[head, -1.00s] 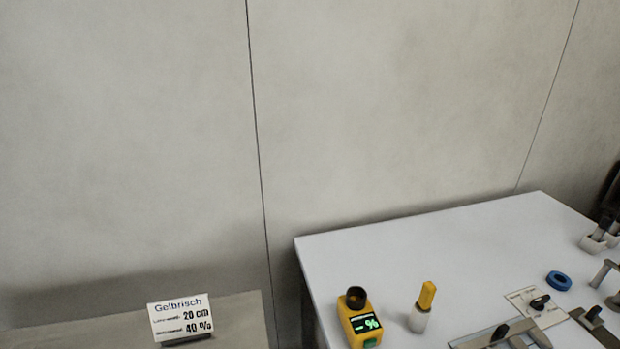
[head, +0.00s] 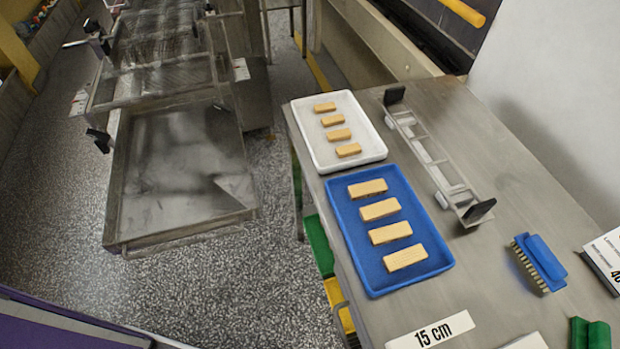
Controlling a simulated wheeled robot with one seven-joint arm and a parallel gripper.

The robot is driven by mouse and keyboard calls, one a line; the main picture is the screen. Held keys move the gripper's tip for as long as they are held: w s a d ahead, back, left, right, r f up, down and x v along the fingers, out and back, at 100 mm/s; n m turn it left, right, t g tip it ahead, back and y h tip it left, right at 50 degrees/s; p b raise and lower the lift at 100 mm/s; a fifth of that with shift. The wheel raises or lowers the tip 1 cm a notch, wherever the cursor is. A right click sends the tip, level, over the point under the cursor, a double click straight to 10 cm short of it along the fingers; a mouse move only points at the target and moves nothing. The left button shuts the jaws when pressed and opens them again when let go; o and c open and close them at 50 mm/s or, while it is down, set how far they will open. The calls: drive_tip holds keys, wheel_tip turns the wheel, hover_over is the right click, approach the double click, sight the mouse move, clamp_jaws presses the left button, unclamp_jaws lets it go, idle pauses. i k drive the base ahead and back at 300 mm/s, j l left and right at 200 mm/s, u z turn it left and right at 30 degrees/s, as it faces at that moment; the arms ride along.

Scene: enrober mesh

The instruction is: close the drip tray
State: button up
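The drip tray (head: 181,165) is a shallow, wide metal tray at the left of the head view. It sticks out towards me from under the wire mesh of the enrober (head: 165,45), so it stands open. Its floor is bare with some darker smears, and its front rim is at the lower end. Its far end is hidden under the machine. My gripper is not in view.
A steel table (head: 500,150) on the right holds a white tray (head: 379,152) and a blue tray (head: 443,262) with wafer bars, a metal frame (head: 430,160) with black handles, and a blue brush (head: 540,262). Speckled floor (head: 200,290) is free before the drip tray.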

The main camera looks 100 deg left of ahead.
sight(180, 169)
drive_tip(key=u, duration=1.65)
drive_tip(key=l+u, duration=0.1)
drive_tip(key=u, duration=0.35)
drive_tip(key=l+u, duration=0.1)
drive_tip(key=u, duration=0.35)
drive_tip(key=k+u, duration=0.1)
drive_tip(key=u, duration=0.35)
drive_tip(key=k+l+u, duration=0.1)
drive_tip(key=u, duration=0.35)
drive_tip(key=k+l, duration=0.55)
drive_tip(key=k, duration=0.25)
drive_tip(key=l+u, duration=0.05)
